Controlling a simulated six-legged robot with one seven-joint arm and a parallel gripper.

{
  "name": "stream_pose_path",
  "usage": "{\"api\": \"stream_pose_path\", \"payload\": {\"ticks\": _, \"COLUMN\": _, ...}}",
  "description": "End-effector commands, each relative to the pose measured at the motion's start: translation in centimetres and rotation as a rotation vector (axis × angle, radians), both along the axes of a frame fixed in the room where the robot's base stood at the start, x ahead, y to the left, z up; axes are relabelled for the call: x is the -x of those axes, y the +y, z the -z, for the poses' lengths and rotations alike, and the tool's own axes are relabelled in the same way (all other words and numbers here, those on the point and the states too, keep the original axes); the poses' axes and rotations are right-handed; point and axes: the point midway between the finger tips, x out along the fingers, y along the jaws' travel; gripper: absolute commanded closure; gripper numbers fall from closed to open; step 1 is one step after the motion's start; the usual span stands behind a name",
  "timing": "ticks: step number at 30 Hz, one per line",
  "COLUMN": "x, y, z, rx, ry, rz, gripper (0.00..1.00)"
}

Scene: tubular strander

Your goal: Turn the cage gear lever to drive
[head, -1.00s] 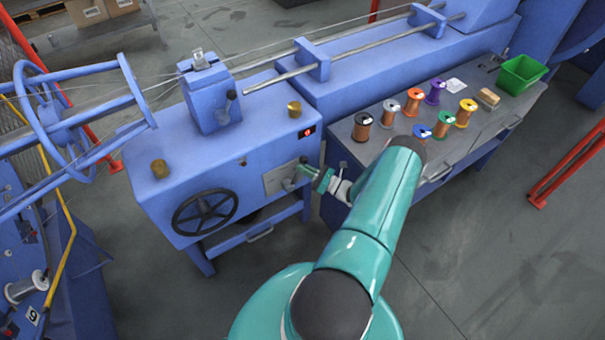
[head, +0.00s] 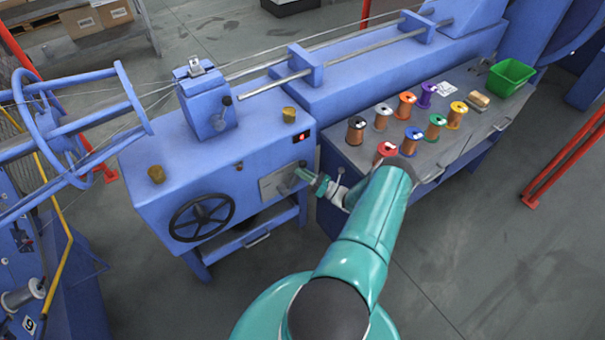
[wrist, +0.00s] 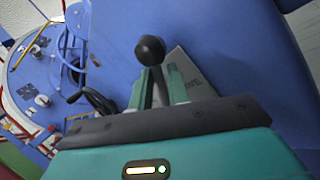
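The cage gear lever (wrist: 150,50) shows in the wrist view as a black ball knob on a stem. My gripper (wrist: 159,82) has its two green fingers close together, one on each side of the stem, just below the knob. They look shut on it. In the head view my gripper (head: 303,174) is at the light grey lever plate (head: 279,182) on the front of the blue machine. The plate shows in the wrist view (wrist: 188,68) behind the right finger, with part of its lettering visible. My fingers hide the lower stem and part of the plate.
A grey bench (head: 340,150) with several wire spools and a green bin (head: 510,77) stands to the right. Open floor lies in front.

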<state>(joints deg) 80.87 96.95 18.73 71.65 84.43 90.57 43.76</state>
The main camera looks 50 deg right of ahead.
Motion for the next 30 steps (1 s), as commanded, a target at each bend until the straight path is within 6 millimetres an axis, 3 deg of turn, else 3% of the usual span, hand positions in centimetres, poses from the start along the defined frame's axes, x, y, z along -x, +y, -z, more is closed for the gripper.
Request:
{"api": "stream_pose_path", "payload": {"ticks": 2, "x": 0.1, "y": 0.0, "z": 0.0, "rx": 0.001, "ry": 0.001, "rz": 0.000, "gripper": 0.68}}
{"api": "stream_pose_path", "payload": {"ticks": 14, "x": 0.1, "y": 0.1, "z": -0.8, "rx": 0.003, "ry": 0.000, "rz": 0.000, "gripper": 0.68}}
{"api": "stream_pose_path", "payload": {"ticks": 20, "x": 0.3, "y": 0.1, "z": -3.7, "rx": 0.004, "ry": -0.001, "rz": 0.001, "gripper": 0.68}}
{"api": "stream_pose_path", "payload": {"ticks": 30, "x": 3.3, "y": 3.1, "z": -8.5, "rx": 0.003, "ry": -0.001, "rz": 0.001, "gripper": 0.68}}
